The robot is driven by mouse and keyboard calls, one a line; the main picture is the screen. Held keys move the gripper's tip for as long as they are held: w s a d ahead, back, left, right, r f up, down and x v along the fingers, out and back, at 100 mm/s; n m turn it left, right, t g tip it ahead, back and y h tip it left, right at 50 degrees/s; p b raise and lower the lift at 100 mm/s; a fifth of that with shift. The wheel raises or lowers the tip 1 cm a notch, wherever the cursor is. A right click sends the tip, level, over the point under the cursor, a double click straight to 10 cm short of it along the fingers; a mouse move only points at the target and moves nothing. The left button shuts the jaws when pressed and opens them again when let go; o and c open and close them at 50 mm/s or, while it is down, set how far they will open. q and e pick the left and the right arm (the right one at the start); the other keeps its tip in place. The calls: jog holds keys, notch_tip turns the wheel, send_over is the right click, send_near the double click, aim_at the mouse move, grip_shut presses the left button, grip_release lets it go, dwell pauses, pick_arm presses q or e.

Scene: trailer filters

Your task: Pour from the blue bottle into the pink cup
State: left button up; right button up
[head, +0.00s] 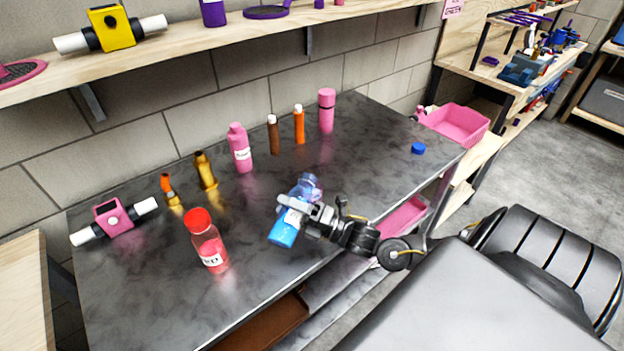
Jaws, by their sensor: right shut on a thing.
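The blue bottle (284,231) is see-through, with a white label and blue liquid at its lower left end. It is tilted, its other end up and to the right. My right gripper (295,206) is shut around its middle and covers part of it, over the front half of the dark table. Whether the bottle touches the table is hard to tell. A blue cap (418,148) lies apart at the table's right end. I cannot make out a pink cup; a pink lidded flask (326,112) stands at the back. My left gripper is not in view.
On the table (330,170) stand a red-capped bottle (209,245), a pink bottle (240,150), slim brown and orange bottles (299,126), gold ones (205,171) and a pink-and-white device (113,217). A shelf (200,43) runs above the back. The table's right part is mostly clear.

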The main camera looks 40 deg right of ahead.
jog(key=shift+w+d+r+m+t+h+p, duration=0.1)
jog(key=shift+d+r+m+t+h+p, duration=0.15)
jog(key=shift+r+m+p, duration=0.4)
dwell(0.9)
jog(key=shift+r+m+p, duration=0.4)
jog(key=shift+m+p, duration=0.3)
jog(key=shift+m, duration=0.05)
dwell(0.9)
